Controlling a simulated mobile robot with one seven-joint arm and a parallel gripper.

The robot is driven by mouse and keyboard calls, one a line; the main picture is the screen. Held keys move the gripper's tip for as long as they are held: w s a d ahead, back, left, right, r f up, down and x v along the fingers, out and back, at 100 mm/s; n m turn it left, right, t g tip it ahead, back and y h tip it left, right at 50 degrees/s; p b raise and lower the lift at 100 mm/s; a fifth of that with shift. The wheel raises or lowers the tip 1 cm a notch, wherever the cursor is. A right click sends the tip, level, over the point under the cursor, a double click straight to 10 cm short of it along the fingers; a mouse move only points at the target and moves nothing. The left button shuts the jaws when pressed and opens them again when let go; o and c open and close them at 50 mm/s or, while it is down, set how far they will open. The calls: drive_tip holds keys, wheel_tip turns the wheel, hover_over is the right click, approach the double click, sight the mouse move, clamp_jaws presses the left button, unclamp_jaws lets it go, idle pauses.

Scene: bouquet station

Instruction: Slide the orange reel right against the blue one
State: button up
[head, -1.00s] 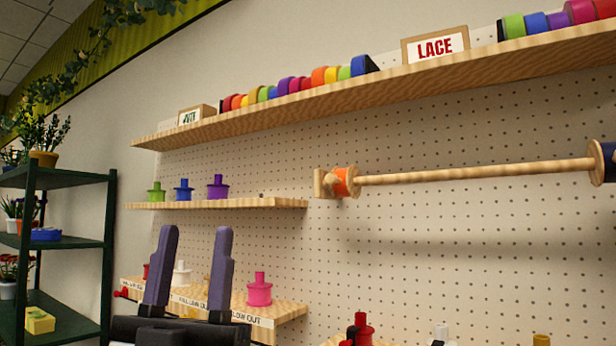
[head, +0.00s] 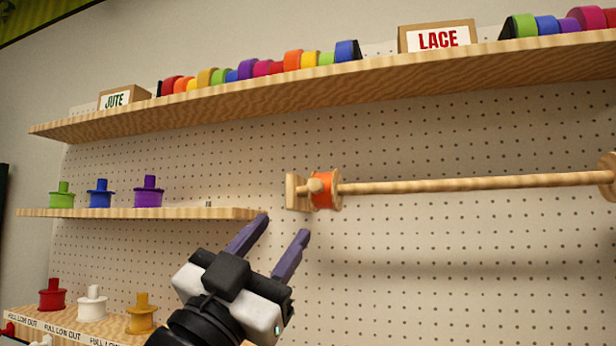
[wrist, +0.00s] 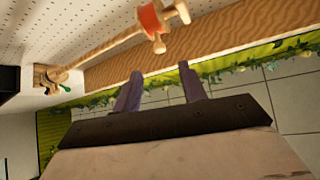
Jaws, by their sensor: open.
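The orange reel (head: 325,190) sits between pale wooden flanges at the left end of a horizontal wooden rod (head: 470,184) on the pegboard. It also shows at the top of the wrist view (wrist: 151,18). At the right edge of the head view only a wooden flange (head: 608,178) shows; I cannot make out the blue reel now. My gripper (head: 283,227) is open and empty, below and left of the orange reel and apart from it. Its two purple fingers also show in the wrist view (wrist: 160,75), pointing up.
A small shelf (head: 140,213) with green, blue and purple spools stands left of the rod, close to my gripper's left finger in the picture. A long shelf (head: 300,95) of coloured rolls runs above. The pegboard below the rod is clear.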

sight(312, 189)
drive_tip(key=p+x, duration=0.5)
drive_tip(key=x, duration=0.6)
drive_tip(key=shift+d+r, duration=0.15)
drive_tip(key=shift+r, duration=0.2)
drive_tip(key=shift+w+d+r+p, duration=0.3)
drive_tip(key=shift+w+r+p, duration=0.1)
drive_tip(key=shift+w, duration=0.1)
clamp_jaws()
